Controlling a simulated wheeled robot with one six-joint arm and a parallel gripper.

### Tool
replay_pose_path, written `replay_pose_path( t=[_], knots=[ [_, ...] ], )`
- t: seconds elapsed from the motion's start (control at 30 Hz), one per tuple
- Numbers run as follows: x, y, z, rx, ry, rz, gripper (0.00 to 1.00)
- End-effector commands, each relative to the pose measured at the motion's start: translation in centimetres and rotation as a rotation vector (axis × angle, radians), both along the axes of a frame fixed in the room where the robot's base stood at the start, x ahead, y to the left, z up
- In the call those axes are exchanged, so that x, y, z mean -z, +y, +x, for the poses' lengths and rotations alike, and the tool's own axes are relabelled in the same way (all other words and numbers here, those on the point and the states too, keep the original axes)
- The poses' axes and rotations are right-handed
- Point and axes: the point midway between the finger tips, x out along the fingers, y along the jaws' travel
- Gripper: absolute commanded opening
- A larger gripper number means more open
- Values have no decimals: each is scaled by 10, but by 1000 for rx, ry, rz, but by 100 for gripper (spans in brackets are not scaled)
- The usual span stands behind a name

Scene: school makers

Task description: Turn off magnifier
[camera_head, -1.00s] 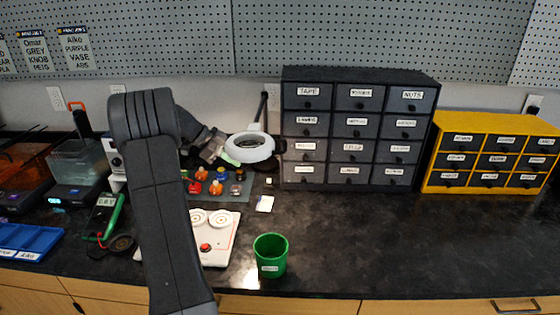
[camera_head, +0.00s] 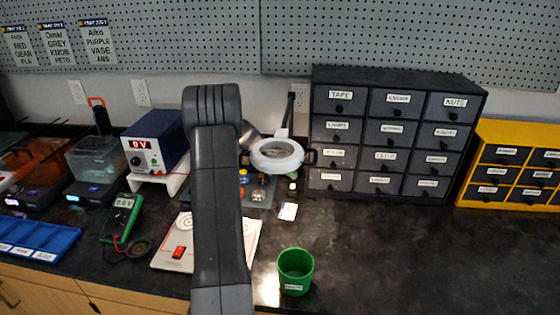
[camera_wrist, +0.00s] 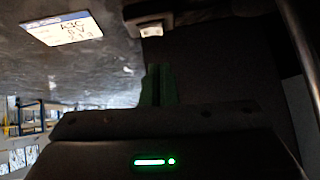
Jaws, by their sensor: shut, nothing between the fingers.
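My gripper is mostly hidden behind my own arm in the head view, just left of the ring. In the wrist view my gripper (camera_wrist: 158,85) is shut and empty, its fingers pointing towards a dark part with a small white piece (camera_wrist: 150,30). I cannot tell whether that piece belongs to the magnifier or whether the fingertips touch it.
A dark drawer cabinet (camera_head: 390,135) stands right of the magnifier, with a yellow one (camera_head: 464,198) beyond. A green cup (camera_head: 296,272), a white card (camera_head: 287,211), a white board (camera_head: 170,258), a multimeter (camera_head: 121,218) and a power supply (camera_head: 155,142) are on the bench. The front right is clear.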

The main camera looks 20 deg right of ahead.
Motion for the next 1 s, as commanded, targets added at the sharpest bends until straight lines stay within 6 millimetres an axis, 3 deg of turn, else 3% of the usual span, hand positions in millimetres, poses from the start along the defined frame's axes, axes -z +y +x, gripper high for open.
replay_pose_path(
  t=[0.23,0.67,1.0],
  knots=[
    [27,0,4,-2,1,-1,0],
    [31,0,5,-2,2,1,0],
    [46,-2,10,-1,124,63,0]
  ],
)
